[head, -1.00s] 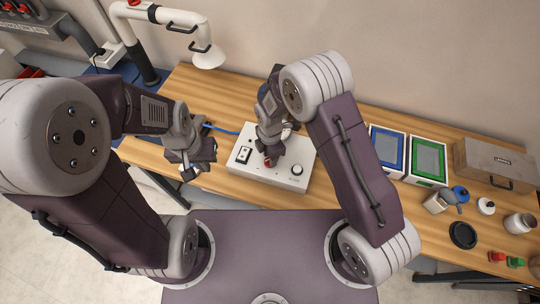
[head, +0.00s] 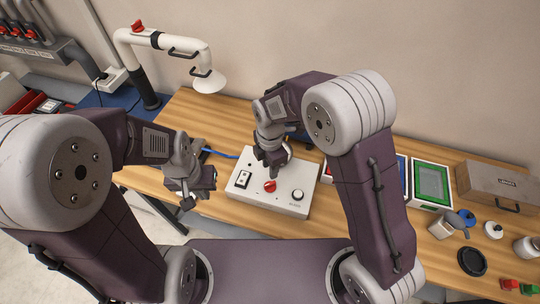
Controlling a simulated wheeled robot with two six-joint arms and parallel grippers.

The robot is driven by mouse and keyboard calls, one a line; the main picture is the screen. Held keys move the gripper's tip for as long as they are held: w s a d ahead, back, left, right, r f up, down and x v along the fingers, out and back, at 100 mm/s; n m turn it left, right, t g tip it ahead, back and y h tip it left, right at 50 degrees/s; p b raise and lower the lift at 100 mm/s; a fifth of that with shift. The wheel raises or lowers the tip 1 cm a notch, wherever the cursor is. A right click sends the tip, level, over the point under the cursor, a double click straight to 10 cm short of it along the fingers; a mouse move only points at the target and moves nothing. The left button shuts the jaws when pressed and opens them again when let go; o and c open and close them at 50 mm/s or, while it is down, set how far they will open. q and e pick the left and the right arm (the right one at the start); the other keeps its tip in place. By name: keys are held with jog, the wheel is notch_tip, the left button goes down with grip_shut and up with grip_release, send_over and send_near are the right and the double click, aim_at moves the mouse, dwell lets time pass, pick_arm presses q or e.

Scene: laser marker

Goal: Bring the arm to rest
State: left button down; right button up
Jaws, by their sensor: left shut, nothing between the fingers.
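My left gripper (head: 188,201) is shut and empty, left of the control box near the table's front edge.
A white extraction arm (head: 175,45) stands at the back left. Green (head: 431,183) and blue-framed panels, a brown case (head: 500,185), small bottles and a black disc (head: 471,261) lie to the right.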

jog(key=d+r+m+t+b, duration=0.15)
jog(key=d+m+b, duration=0.3)
jog(key=d, duration=0.65)
jog(key=s+d+f+m, duration=0.1)
jog(key=s+d+m, duration=0.2)
jog(key=m, duration=0.6)
jog(key=s+d+f+m, duration=0.1)
jog(key=s+d+m, duration=0.2)
jog(key=s+m, duration=0.4)
jog(key=m, duration=0.3)
jog(key=shift+s+d+f, duration=0.15)
jog(key=shift+s+d, duration=0.05)
jog(key=shift+d, duration=0.1)
jog(key=shift+m, duration=0.25)
